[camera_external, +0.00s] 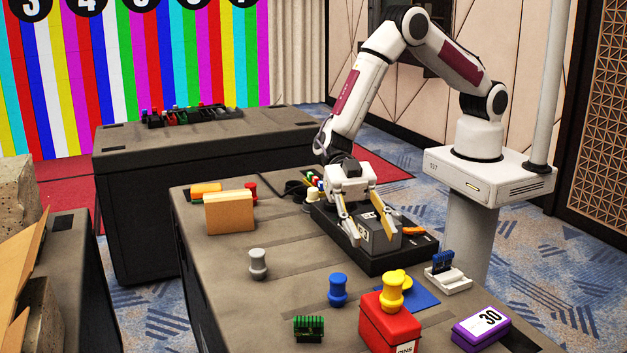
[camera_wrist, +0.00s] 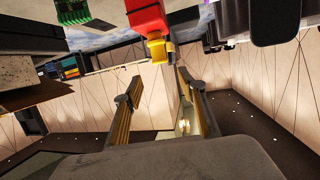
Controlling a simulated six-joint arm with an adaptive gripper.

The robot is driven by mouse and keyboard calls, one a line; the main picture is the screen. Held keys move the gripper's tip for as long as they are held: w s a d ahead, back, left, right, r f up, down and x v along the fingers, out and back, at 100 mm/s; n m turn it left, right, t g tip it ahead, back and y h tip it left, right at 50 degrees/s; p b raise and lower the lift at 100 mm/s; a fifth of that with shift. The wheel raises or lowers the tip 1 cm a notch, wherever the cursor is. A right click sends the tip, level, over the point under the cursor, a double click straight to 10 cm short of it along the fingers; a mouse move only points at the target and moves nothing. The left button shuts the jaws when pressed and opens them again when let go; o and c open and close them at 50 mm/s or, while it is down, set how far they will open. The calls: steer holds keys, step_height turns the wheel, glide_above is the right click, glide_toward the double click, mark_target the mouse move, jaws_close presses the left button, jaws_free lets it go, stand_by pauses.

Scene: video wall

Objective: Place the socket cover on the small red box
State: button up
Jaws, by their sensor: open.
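The small red box (camera_external: 388,326) stands at the front of the near table with a yellow knob-shaped piece (camera_external: 391,289) on top. It also shows, inverted, at the top of the wrist view (camera_wrist: 147,17). A grey block (camera_external: 384,238) with a pale label sits on the black base unit (camera_external: 397,263); it may be the socket cover, but I cannot tell for sure. My gripper (camera_external: 372,229) is low at this block, fingers spread, one at its left side and one over its upper part. Contact is unclear. In the wrist view the fingers (camera_wrist: 160,103) are apart.
Blue (camera_external: 338,291) and grey (camera_external: 258,264) knob pieces stand left of the red box. A green connector (camera_external: 309,328), purple box (camera_external: 481,329) and white stand with a blue part (camera_external: 446,272) are nearby. A cardboard box (camera_external: 230,212) stands farther left.

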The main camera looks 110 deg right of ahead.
steer(key=shift+w, duration=0.1)
stand_by(0.4)
steer(key=w+d+r+m+t+h, duration=0.45)
steer(key=w+d+r+t, duration=0.3)
steer(key=d+r, duration=0.5)
steer(key=s+d+r+m+t+h, duration=0.2)
steer(key=s+d+r+m+h, duration=0.3)
steer(key=d+r+h, duration=0.5)
steer(key=s+d+r+m+g+h, duration=0.1)
steer(key=s+d+r+m, duration=0.1)
steer(key=s+d, duration=0.5)
steer(key=s+d+r+m+g, duration=0.15)
steer(key=s+d, duration=0.25)
steer(key=s, duration=0.5)
steer(key=s+a+f+m+g, duration=0.1)
steer(key=s+f+g, duration=0.1)
steer(key=s, duration=0.9)
steer(key=s+f+m+g+y, duration=0.1)
steer(key=s+f, duration=0.3)
steer(key=s, duration=0.7)
steer(key=shift+s+a+m+g, duration=0.15)
steer(key=shift+a+m+g, duration=0.25)
steer(key=shift+g, duration=0.1)
